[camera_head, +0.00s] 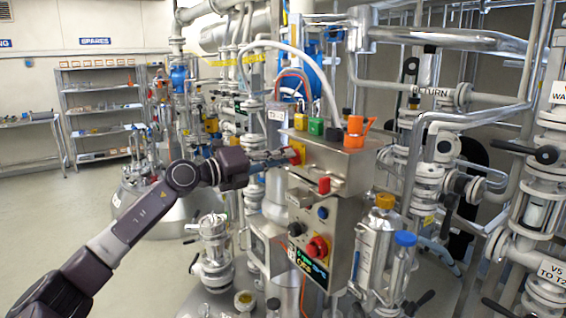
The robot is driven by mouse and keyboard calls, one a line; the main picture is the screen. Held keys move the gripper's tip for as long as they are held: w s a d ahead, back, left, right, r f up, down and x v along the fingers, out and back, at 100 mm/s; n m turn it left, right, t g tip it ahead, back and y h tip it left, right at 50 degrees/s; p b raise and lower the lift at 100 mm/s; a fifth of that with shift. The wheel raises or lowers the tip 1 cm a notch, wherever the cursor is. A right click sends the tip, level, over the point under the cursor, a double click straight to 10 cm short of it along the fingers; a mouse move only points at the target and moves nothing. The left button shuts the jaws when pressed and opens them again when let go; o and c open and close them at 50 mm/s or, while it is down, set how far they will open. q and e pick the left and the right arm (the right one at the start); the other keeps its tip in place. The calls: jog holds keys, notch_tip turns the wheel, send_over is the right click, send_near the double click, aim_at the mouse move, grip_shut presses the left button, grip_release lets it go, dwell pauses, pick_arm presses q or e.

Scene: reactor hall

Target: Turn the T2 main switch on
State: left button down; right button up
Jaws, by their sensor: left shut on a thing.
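The main switch (299,150), a red handle on a yellow plate, is on the left side of the upper steel control box (335,172). I cannot read a T2 label on it. My left gripper (287,158) reaches in from the left, its fingers at the switch and shut on its red handle. The fingers hide part of the handle, and its exact angle is too small to tell. My right gripper is not in view.
Coloured plugs (316,126) and an orange fitting (357,132) top the box. Below is a panel with a red knob (317,247) and a lit display (311,268). Pipes and valves (443,150) crowd the right. Open floor (60,215) lies left, before shelves (103,110).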

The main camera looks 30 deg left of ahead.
pick_arm(q)
jog(key=m+b, duration=0.2)
jog(key=m, duration=0.3)
jog(key=m+b, duration=0.2)
jog(key=m, duration=0.4)
jog(key=shift+f+m+b, duration=0.2)
jog(key=shift+m+b, duration=0.1)
jog(key=shift+b, duration=0.05)
jog(key=shift+m, duration=0.3)
jog(key=c, duration=2)
grip_release()
jog(key=shift+r, duration=0.1)
